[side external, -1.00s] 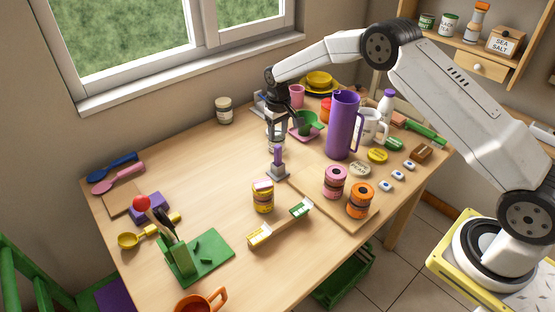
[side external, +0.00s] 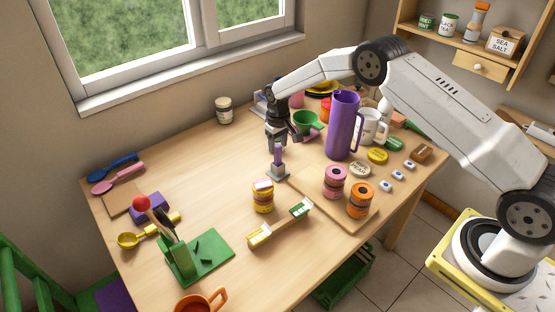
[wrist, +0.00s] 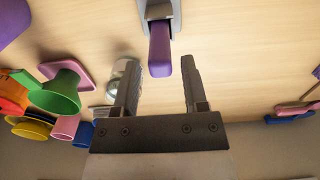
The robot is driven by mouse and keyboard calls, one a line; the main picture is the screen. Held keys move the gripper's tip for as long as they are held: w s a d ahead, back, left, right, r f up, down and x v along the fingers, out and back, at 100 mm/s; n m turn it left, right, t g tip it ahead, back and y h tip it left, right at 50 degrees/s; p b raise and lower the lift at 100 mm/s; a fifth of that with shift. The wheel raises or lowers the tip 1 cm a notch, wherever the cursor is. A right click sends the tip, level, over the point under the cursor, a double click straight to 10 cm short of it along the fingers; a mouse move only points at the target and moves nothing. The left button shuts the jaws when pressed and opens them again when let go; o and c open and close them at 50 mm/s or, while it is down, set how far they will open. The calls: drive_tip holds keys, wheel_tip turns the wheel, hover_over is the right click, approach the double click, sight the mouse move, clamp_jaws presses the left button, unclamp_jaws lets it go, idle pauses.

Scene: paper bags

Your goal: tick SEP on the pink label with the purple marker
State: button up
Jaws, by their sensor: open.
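The purple marker (side external: 278,154) stands upright in a small grey holder (side external: 278,172) on the table. In the wrist view the marker (wrist: 160,52) shows at the top centre, just beyond the gap between my fingers. My gripper (side external: 277,146) is open and empty, close to the marker's upper end; the side view does not show whether they touch. My open fingers also show in the wrist view (wrist: 159,66). I cannot pick out a pink label with SEP; a pink banded jar-like item (side external: 336,181) stands on a wooden board, its lettering unreadable.
A tall purple jug (side external: 343,125) and white mug (side external: 371,126) stand right of my gripper. A green funnel (side external: 309,123) is close behind it. Yellow (side external: 263,197) and orange (side external: 360,200) banded items stand in front.

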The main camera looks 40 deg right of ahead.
drive_tip(key=shift+c, duration=0.2)
clamp_jaws()
drive_tip(key=shift+r, duration=0.75)
idle(0.3)
drive_tip(key=shift+r, duration=3)
